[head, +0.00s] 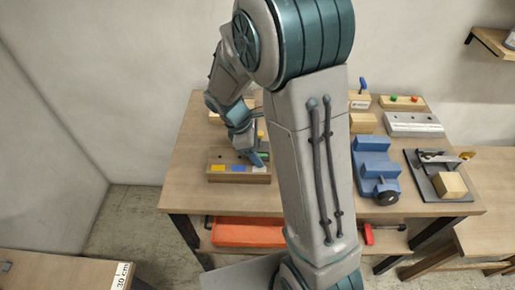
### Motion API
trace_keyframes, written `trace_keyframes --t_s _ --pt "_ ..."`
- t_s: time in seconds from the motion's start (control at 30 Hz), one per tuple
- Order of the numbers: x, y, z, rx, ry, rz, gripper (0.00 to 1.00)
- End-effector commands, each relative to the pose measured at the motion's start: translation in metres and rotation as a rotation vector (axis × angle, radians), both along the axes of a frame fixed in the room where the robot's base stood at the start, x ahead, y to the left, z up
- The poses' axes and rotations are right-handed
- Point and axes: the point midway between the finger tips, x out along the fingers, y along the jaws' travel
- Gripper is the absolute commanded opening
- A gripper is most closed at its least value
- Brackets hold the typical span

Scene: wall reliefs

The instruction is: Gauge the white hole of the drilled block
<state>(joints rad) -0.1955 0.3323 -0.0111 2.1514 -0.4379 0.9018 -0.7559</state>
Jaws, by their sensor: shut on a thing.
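The drilled block (238,178) is a long brown block near the left front of the workbench. Its top carries a yellow patch, a blue patch and a white patch (259,169) from left to right. My gripper (257,159) points down over the right end of the block, close to the white patch. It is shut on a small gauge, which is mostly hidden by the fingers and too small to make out. I cannot tell whether the gauge touches the block or sits in the white hole. The holes themselves are not clear.
On the workbench (190,195), right of my arm, are a blue vise (372,165), a dark plate with a clamp and wooden block (450,185), and a grey bar (413,123). A red-orange tray (247,232) lies below. The bench's left front is clear.

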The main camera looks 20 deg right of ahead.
Motion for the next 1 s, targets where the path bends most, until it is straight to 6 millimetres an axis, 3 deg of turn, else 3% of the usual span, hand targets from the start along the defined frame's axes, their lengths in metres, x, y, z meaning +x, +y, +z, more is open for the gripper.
trace_keyframes --t_s 0.37,0.4,0.47,0.8,1.0 --pt "0.0 0.0 -0.008 0.0 0.0 0.0 0.28" --pt "0.0 0.0 -0.008 0.0 0.0 0.0 0.67" --pt "0.0 0.0 -0.007 0.0 0.0 0.0 0.84" --pt "0.001 0.001 -0.005 0.001 -0.001 0.0 0.84" --pt "0.005 0.011 0.021 0.002 -0.006 0.001 0.84"
